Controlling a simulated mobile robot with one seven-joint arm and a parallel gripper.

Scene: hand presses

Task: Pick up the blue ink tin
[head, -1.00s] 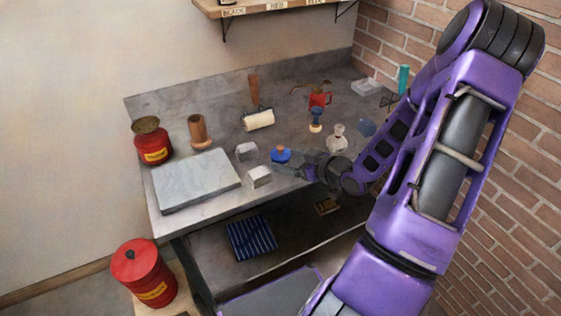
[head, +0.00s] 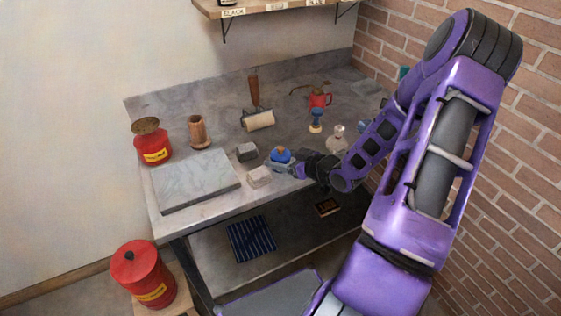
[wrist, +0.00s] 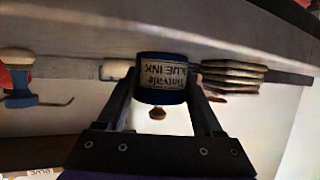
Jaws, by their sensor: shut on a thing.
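The blue ink tin (head: 281,154) is at the front of the grey workbench in the head view, a small blue round tin with a brownish knob on top. My gripper (head: 284,165) reaches it from the right. In the wrist view the scene is upside down, and the tin (wrist: 163,78) shows its pale "BLUE INK" label between the two fingers of my gripper (wrist: 165,95), which are shut on its sides. The tin's knob (wrist: 157,113) shows too. I cannot tell whether the tin is clear of the bench top.
Two small blocks (head: 246,151) (head: 259,176) sit left of the tin, beside a grey slab (head: 196,181). A glass bottle (head: 338,140), a blue-topped brush-like tool (head: 316,121) and a roller (head: 258,120) stand behind. A brick wall (head: 520,170) bounds the right side.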

